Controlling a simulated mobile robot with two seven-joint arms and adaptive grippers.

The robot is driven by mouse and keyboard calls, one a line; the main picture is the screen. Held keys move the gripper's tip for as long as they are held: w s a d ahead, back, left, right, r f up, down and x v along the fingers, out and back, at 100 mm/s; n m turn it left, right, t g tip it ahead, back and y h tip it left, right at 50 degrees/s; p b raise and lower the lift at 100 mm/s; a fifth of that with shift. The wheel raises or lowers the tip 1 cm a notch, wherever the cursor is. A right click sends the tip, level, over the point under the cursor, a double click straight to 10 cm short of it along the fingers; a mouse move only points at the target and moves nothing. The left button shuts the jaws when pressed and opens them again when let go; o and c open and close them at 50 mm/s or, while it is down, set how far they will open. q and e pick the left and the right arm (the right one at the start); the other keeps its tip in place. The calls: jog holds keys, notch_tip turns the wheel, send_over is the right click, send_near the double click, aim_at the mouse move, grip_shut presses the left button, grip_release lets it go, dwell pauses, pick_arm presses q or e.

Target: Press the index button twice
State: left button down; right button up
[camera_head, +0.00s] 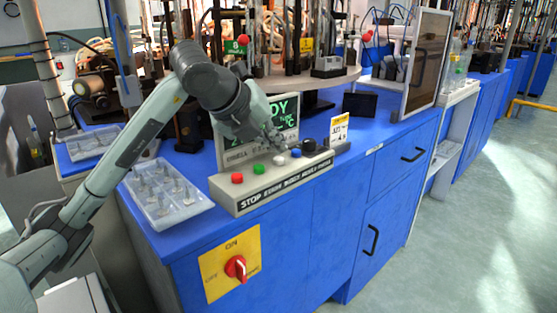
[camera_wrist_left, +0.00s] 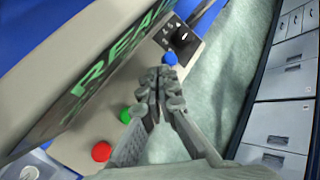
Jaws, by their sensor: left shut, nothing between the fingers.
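The control panel (camera_head: 270,193) carries a row of buttons: red (camera_head: 237,178), green (camera_head: 258,168), white (camera_head: 279,160) and blue (camera_head: 296,153), then a black knob (camera_head: 309,145). The label strip below is small; the white button appears to be the index one. My left gripper (camera_head: 274,139) is shut and empty, pointing down just above the white button; I cannot tell whether it touches. In the left wrist view the shut fingers (camera_wrist_left: 160,84) lie between the green (camera_wrist_left: 125,116) and blue (camera_wrist_left: 170,58) buttons and hide the white one. My right gripper is out of view.
A display screen (camera_head: 262,151) stands right behind the buttons, close to my gripper. A clear tray (camera_head: 188,208) of small glass parts lies left of the panel. A red rotary switch (camera_head: 236,267) is on the bench front. A small yellow-white sign (camera_head: 339,130) stands at right.

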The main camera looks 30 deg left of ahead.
aim_at(276, 160)
pick_arm(q)
jog(key=shift+f+b, duration=0.55)
jog(key=shift+f, duration=0.15)
dwell(0.6)
jog(key=shift+r, duration=0.1)
jog(key=shift+r+p, duration=0.7)
jog(key=shift+r, duration=0.25)
notch_tip(276, 160, up, 5)
jog(key=p, duration=0.4)
dwell(1.2)
